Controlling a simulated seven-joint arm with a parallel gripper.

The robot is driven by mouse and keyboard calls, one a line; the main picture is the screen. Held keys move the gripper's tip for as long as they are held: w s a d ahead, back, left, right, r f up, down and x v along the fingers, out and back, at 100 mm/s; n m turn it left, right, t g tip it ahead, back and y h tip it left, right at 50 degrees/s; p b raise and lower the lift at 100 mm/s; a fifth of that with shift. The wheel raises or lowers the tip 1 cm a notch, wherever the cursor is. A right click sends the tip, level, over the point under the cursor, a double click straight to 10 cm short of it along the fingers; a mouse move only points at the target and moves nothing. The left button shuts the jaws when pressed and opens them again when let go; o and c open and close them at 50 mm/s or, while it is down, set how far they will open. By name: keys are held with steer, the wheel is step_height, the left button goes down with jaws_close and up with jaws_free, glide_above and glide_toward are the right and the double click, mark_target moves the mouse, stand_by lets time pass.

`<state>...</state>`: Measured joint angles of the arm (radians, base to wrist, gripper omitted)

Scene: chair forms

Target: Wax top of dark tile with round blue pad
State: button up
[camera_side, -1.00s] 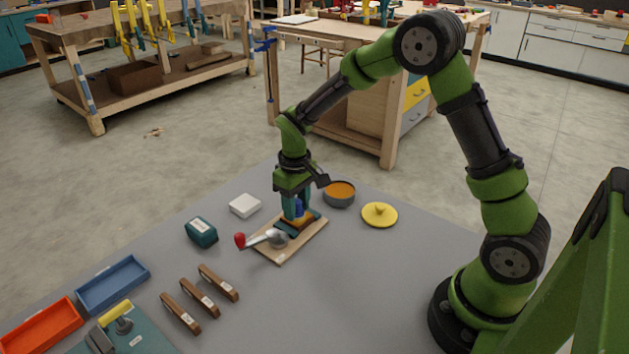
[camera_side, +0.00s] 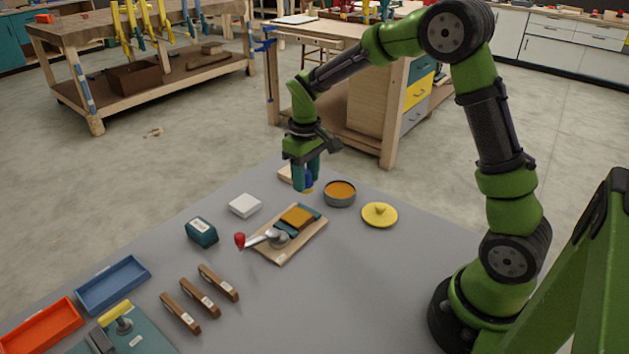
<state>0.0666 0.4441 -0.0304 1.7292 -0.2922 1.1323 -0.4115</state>
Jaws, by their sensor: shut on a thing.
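The dark tile (camera_side: 286,230) lies on a wooden board (camera_side: 268,250), with an orange patch (camera_side: 299,217) over much of its top. A metal clamp with a red handle (camera_side: 240,240) sits at the tile's near left edge. My gripper (camera_side: 306,182) is shut on the round blue pad (camera_side: 308,183), which is partly hidden by the fingers. The pad is held above the table, behind the tile and left of the round tin (camera_side: 340,201) of orange wax. An orange tint shows at the pad's underside.
A yellow lid (camera_side: 379,214) lies right of the tin. A white block (camera_side: 244,205), a teal box (camera_side: 201,232) and several brown-handled tools (camera_side: 200,297) lie to the left. A blue tray (camera_side: 113,284) and an orange tray (camera_side: 42,325) stand front left. The table's front right is clear.

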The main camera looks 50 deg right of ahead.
steer(key=shift+r, duration=0.95)
